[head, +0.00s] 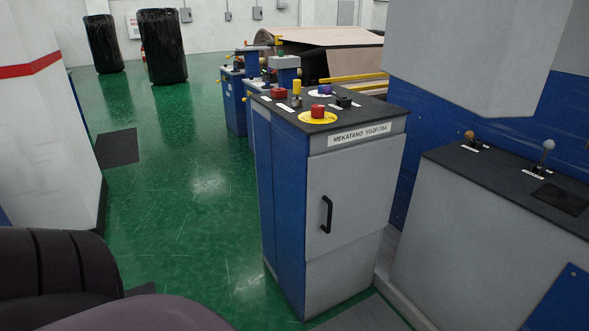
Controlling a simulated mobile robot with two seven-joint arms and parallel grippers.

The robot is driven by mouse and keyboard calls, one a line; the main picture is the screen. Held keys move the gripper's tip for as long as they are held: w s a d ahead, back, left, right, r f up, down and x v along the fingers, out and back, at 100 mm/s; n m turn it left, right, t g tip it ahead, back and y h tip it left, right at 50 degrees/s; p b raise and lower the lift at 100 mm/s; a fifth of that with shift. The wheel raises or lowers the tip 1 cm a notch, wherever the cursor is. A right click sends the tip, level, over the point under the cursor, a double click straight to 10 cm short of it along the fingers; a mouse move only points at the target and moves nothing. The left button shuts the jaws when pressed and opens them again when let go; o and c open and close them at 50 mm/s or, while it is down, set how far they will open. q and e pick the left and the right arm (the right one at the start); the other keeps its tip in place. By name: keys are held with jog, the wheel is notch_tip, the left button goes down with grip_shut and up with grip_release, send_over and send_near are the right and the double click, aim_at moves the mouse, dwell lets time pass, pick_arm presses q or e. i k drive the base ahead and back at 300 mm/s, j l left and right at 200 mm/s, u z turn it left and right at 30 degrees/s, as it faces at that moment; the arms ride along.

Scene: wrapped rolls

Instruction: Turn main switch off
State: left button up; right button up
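A grey and blue control cabinet (345,215) stands in the centre of the head view. Its black top carries a red mushroom button (318,110) on a yellow disc, a second red button (279,93), a yellow-topped knob (297,87), a purple knob (325,89) and a dark knob (344,101). Small white labels lie by them, too small to read. I cannot tell which control is the main switch or how it is set. Neither of my grippers is in view.
A grey console (480,230) with a brown-ball lever (469,136) and a grey-ball lever (548,144) stands at the right. A white machine panel (50,120) bounds the left. Black-wrapped rolls (163,48) stand at the back. The green floor (190,190) left of the cabinet is mostly clear.

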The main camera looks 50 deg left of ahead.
aim_at(318, 110)
jog(key=u, duration=1.4)
jog(key=i+j, duration=0.2)
jog(key=j, duration=0.2)
jog(key=i+j, duration=0.2)
jog(key=j, duration=0.2)
jog(key=i+j, duration=0.25)
jog(key=j, duration=0.15)
jog(key=i+j, duration=0.2)
jog(key=j, duration=0.2)
jog(key=z, duration=0.05)
